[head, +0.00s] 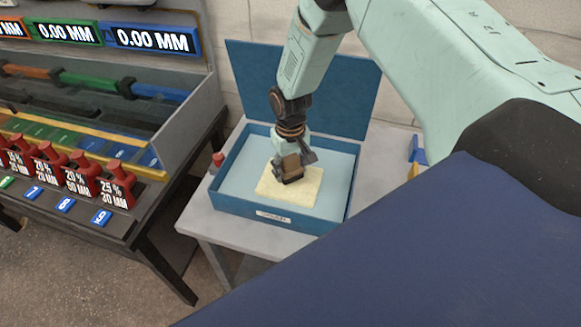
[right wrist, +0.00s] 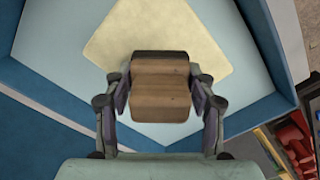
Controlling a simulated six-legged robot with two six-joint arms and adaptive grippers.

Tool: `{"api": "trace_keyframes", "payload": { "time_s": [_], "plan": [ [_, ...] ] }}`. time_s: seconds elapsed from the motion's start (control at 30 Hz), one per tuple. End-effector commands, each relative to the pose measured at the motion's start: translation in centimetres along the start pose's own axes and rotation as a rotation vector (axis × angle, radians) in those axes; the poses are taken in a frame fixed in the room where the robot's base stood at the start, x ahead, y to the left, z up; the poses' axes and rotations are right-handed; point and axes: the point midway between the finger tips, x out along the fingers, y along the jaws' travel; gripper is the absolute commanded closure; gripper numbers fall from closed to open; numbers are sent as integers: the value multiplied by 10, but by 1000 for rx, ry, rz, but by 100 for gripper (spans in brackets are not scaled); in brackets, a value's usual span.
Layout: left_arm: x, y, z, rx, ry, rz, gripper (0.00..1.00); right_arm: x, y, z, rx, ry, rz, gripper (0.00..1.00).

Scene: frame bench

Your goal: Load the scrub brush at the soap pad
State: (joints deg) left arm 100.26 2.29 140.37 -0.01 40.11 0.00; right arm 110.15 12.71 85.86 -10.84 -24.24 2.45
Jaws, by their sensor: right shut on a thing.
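The scrub brush (right wrist: 160,88) is a brown wooden block, held between the two fingers of my right gripper (right wrist: 160,100). In the head view the brush (head: 291,168) is over the soap pad (head: 275,191), a pale yellow square. The pad also shows in the right wrist view (right wrist: 150,30), just beyond the brush. The pad lies in an open blue box (head: 262,216) with a light blue floor. My right gripper (head: 293,160) reaches down into the box. The underside of the brush is hidden, so I cannot tell whether it touches the pad. My left gripper is not in view.
The box stands on a light grey table (head: 190,218), its lid (head: 345,90) raised at the back. A small red-topped item (head: 217,160) is beside its left wall. A bench (head: 150,190) with red weights (head: 117,178) and blue tags stands at left.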

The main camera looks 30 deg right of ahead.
Motion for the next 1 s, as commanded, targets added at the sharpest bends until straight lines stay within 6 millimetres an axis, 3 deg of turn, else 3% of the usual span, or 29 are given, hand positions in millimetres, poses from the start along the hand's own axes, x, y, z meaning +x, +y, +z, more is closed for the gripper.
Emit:
{"api": "trace_keyframes", "payload": {
  "time_s": [1.0],
  "plan": [
    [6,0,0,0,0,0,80,8,0,0,0,0,0,69]
  ]
}}
